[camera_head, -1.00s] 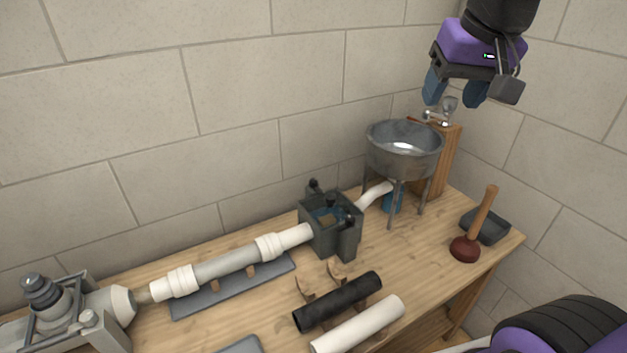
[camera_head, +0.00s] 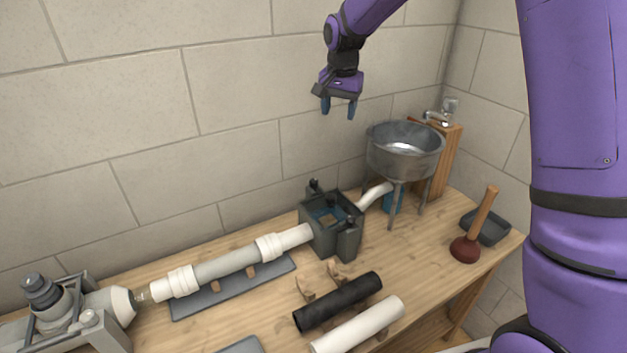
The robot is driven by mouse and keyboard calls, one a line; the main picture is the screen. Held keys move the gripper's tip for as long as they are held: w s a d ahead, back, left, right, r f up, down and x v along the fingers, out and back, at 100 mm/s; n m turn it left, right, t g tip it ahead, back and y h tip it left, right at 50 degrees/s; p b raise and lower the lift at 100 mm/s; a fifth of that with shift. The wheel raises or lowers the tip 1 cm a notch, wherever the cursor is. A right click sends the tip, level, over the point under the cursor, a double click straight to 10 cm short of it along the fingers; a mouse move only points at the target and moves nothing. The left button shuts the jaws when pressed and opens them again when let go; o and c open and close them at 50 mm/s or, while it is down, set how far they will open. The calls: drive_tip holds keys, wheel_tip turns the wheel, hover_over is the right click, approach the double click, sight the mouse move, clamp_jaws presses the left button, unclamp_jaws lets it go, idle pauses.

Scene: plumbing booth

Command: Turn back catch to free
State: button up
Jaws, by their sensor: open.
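A dark grey box-shaped fitting (camera_head: 318,239) stands on the bench with a white pipe entering its left side. It has small black knobs on its top: a back one (camera_head: 314,186) near the wall and a front one (camera_head: 349,226) at the near right. I cannot tell from this view how the back catch is turned. My gripper (camera_head: 338,108) hangs above the box, near the wall, pointing down. Its blue fingers are apart and empty, well clear of the box.
A metal basin (camera_head: 404,150) on legs stands right of the box, near a tap (camera_head: 440,117) on a wooden post. A plunger (camera_head: 467,248), a black tube (camera_head: 337,302) and a white tube (camera_head: 358,326) are on the bench (camera_head: 412,265). The air above the box is free.

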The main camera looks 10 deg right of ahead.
sight(314, 180)
drive_tip(key=w+a+f, duration=0.1)
drive_tip(key=w+f, duration=0.2)
drive_tip(key=f, duration=0.6)
drive_tip(key=w+a+f+m+g, duration=0.1)
drive_tip(key=w+a+f, duration=0.1)
drive_tip(key=f, duration=0.7)
drive_tip(key=w+a+f+m, duration=0.1)
drive_tip(key=w+f, duration=0.2)
drive_tip(key=f, duration=0.6)
drive_tip(key=shift+w+a, duration=0.25)
drive_tip(key=shift+w, duration=0.1)
drive_tip(key=c, duration=0.9)
